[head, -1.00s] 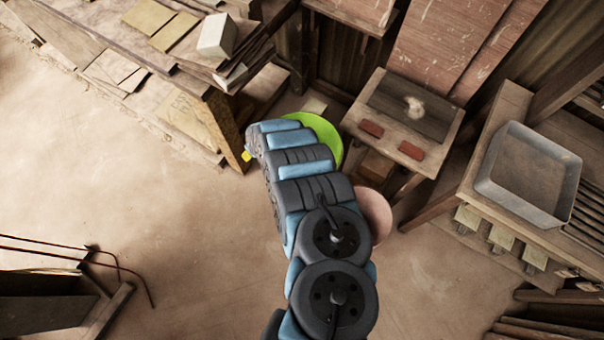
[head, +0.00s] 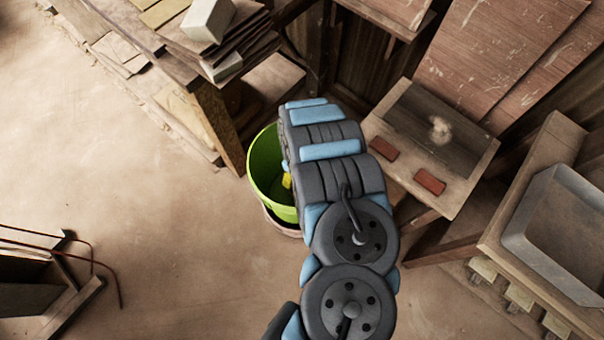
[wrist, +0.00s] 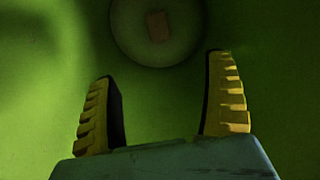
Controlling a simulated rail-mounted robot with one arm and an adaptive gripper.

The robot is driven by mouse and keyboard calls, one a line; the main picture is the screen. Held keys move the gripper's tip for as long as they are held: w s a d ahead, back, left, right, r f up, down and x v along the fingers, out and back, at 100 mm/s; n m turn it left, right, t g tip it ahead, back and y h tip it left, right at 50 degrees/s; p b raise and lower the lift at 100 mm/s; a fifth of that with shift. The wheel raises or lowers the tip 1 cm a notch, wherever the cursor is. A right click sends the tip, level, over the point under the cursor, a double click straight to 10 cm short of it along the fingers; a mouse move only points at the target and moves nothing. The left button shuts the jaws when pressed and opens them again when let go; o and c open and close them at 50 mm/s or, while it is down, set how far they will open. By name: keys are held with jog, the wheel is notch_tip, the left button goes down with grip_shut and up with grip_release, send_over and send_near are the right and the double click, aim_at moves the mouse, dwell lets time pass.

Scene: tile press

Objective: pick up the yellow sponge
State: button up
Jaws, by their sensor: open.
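My gripper (wrist: 158,65) is open in the wrist view, its two yellow ribbed fingers apart with nothing between them. It points down into a green bucket (wrist: 45,130), whose wall fills most of that view. On the round bucket floor lies a small dull brownish block (wrist: 157,27), beyond the fingertips and apart from them. It may be the sponge, but in this shade I cannot tell that it is yellow. In the head view the bucket (head: 262,160) stands left of my arm, and a yellow finger (head: 287,181) shows inside it. The block is hidden there.
A small table (head: 466,152) with two red blocks (head: 429,181) stands right of my arm. A workbench (head: 140,38) with a pale block (head: 208,20) is at upper left. A grey tray (head: 522,228) lies at right.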

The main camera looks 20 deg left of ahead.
jog(key=f+b, duration=0.3)
jog(key=f, duration=0.4)
jog(key=f+b, duration=0.4)
jog(key=f, duration=0.2)
jog(key=f+b, duration=0.4)
jog(key=f, duration=0.3)
jog(key=shift+w+f, duration=0.25)
jog(key=shift+f, duration=0.05)
jog(key=shift+w+a+f+b, duration=0.2)
jog(key=shift+f+b, duration=0.55)
jog(key=shift+f, duration=0.25)
jog(key=shift+w+a+f+b, duration=0.1)
jog(key=shift+a+f+b, duration=0.05)
jog(key=shift+f+b, duration=0.75)
jog(key=shift+s+d+f, duration=0.1)
jog(key=shift+s+f, duration=0.1)
jog(key=shift+f, duration=0.5)
jog(key=shift+w, duration=0.1)
jog(key=c, duration=1.1)
